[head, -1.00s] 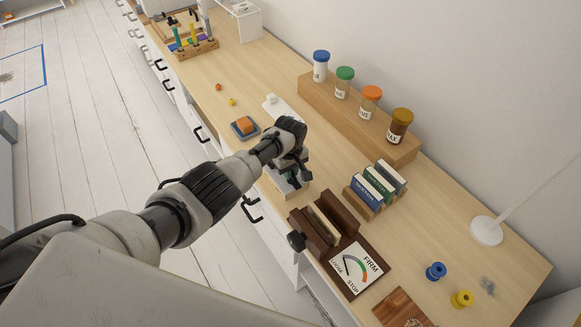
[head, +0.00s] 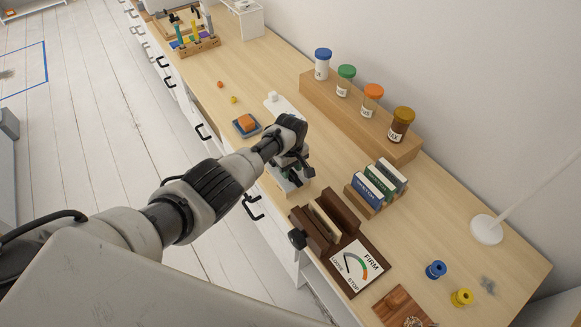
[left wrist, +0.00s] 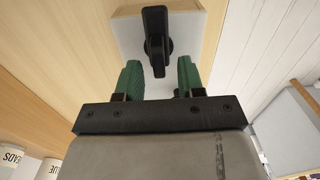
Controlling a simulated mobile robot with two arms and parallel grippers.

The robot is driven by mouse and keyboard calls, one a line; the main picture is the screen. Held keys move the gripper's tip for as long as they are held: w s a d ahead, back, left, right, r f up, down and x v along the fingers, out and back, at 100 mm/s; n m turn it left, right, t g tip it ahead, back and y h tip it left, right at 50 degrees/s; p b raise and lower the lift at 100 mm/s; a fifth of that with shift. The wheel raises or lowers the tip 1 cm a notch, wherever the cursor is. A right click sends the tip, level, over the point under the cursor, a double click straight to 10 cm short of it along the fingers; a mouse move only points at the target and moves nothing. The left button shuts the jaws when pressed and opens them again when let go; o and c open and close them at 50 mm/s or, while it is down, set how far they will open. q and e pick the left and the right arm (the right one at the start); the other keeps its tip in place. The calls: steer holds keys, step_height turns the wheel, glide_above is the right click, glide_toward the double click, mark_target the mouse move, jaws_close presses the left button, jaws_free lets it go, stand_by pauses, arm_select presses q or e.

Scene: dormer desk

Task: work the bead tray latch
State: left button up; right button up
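The latch is a black lever (left wrist: 156,35) on a pale grey plate (left wrist: 190,40) fixed to a light wooden block, at the top middle of the left wrist view. My left gripper (left wrist: 160,75) has green finger pads and is open. One finger is on each side of the lever's near end in the picture, with gaps showing; I see no contact. In the head view my left gripper (head: 290,172) is at the desk's front edge, and its wrist hides most of the latch. My right gripper is not in view.
A dark wooden vise-like block with a dial card (head: 356,268) stands to the right. Capped jars (head: 372,98) on a wooden riser and small boxes (head: 372,188) stand behind.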

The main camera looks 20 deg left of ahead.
arm_select(q)
steer(key=shift+r, duration=0.1)
steer(key=shift+r, duration=0.4)
step_height(320, 180, up, 8)
steer(key=shift+r+p, duration=0.2)
steer(key=shift+p, duration=0.85)
steer(key=shift+r, duration=0.7)
